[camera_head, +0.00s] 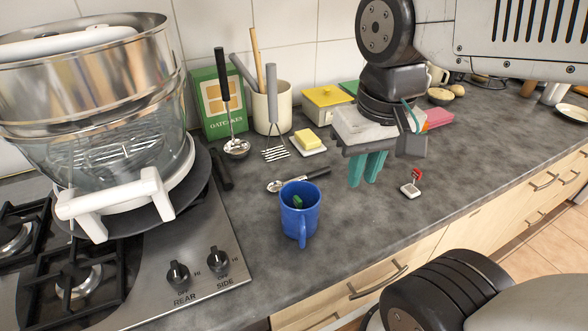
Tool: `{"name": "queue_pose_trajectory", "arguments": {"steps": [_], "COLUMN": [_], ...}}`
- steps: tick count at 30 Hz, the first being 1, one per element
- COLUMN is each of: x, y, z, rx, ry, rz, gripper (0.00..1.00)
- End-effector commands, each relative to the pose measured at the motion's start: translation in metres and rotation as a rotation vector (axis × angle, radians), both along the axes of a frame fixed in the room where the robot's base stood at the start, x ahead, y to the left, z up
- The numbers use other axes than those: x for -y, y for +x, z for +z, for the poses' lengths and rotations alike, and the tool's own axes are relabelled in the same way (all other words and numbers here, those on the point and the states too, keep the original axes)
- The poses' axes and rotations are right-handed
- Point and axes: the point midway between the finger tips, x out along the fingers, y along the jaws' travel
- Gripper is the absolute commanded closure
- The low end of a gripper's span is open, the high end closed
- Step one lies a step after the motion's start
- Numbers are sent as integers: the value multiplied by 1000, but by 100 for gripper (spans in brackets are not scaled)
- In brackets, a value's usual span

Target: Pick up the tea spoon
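A small spoon (276,186) with a silver bowl and a dark handle lies flat on the grey counter, just behind the blue mug (300,216). It appears to be the tea spoon. Its bowl points left and its handle runs right, toward my gripper. My gripper (364,183) points down with two teal fingers, to the right of the handle's end and apart from it. A gap shows between the fingers and nothing is held.
A ladle (236,147), a slotted utensil (275,152) and butter on a dish (309,141) stand behind the spoon. A green box (211,103) is at the back. A small red-and-white item (410,186) lies right of my gripper. The front counter is clear.

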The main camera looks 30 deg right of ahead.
Motion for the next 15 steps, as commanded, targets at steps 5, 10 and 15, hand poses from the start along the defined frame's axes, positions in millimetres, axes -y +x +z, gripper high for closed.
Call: {"name": "queue_pose_trajectory", "arguments": {"steps": [5,10,15], "x": [-8,-19,-28], "y": [55,119,173], "z": [-1,-17,-47], "rx": [-81,-156,-207], "ry": [22,12,-24], "rz": [-342,-745,-1106], "gripper": [84,84,84]}}
